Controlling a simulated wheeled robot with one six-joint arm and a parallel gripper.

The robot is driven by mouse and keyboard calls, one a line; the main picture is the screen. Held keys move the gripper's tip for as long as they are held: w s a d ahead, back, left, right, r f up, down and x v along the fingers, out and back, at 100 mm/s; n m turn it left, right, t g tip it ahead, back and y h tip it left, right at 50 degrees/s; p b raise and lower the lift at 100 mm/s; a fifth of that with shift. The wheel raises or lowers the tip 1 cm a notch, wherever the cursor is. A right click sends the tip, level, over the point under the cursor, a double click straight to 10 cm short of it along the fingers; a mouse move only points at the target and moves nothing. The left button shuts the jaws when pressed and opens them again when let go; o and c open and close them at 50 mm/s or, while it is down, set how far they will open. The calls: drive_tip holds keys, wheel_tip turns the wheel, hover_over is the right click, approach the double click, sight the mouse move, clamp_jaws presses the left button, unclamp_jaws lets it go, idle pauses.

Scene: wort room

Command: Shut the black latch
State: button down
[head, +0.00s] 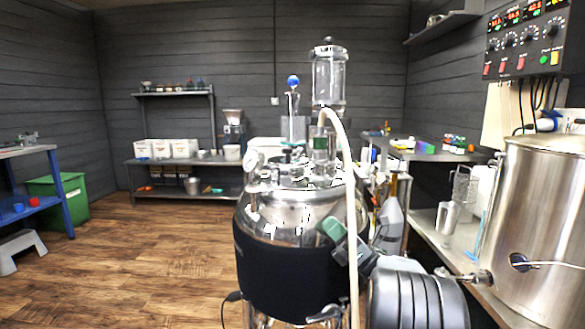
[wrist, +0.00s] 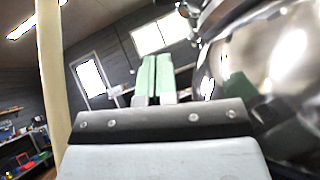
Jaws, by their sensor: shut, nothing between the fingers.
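My gripper (head: 333,228) is in front of the right side of the steel vessel (head: 292,212), which wears a black jacket. Its green fingers point up and left, near the vessel's shoulder. In the wrist view the fingers (wrist: 153,77) are together, with nothing between them. The vessel's shiny curved wall (wrist: 262,72) fills the right side of that view, beside the fingers; I cannot tell whether they touch it. I cannot make out the black latch for certain in either view. My gripper, my arm and the hose cover part of the vessel's right side.
A pale hose (head: 352,215) hangs down in front of the vessel and shows left of the fingers in the wrist view (wrist: 52,75). A large steel kettle (head: 548,205) stands on the right bench. Open wooden floor (head: 160,262) lies to the left.

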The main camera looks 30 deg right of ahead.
drive_tip(key=p+x, duration=0.2)
drive_tip(key=x, duration=1.1)
drive_tip(key=shift+w+a+r, duration=0.15)
drive_tip(key=shift+r, duration=0.05)
drive_tip(key=shift+a, duration=0.1)
